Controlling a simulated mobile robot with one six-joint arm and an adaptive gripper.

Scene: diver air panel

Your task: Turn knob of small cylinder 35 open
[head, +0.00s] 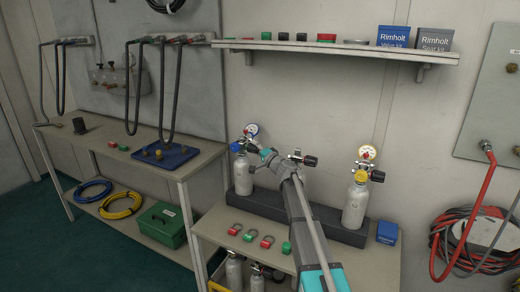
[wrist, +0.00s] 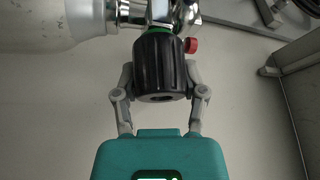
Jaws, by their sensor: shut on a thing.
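A small pale cylinder (head: 241,176) with a blue collar and a gauge (head: 251,129) stands upright at the left of the dark rack. My gripper (head: 260,152) is at its valve, on the right side. In the wrist view, my gripper's (wrist: 160,85) two fingers are shut on a ribbed black knob (wrist: 160,68), one on each side. A green ring shows behind the knob, beside the chrome valve (wrist: 150,12). The cylinder body (wrist: 50,22) fills the upper left there. The knob is mostly hidden in the head view. I cannot read a number on the cylinder.
A yellow-collared cylinder (head: 355,205) stands at the rack's (head: 335,229) right end. Another black knob (head: 310,160) shows close behind my arm; its cylinder is mostly hidden. Red and green pieces lie on the bench (head: 225,222) in front. A shelf (head: 340,47) hangs above.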

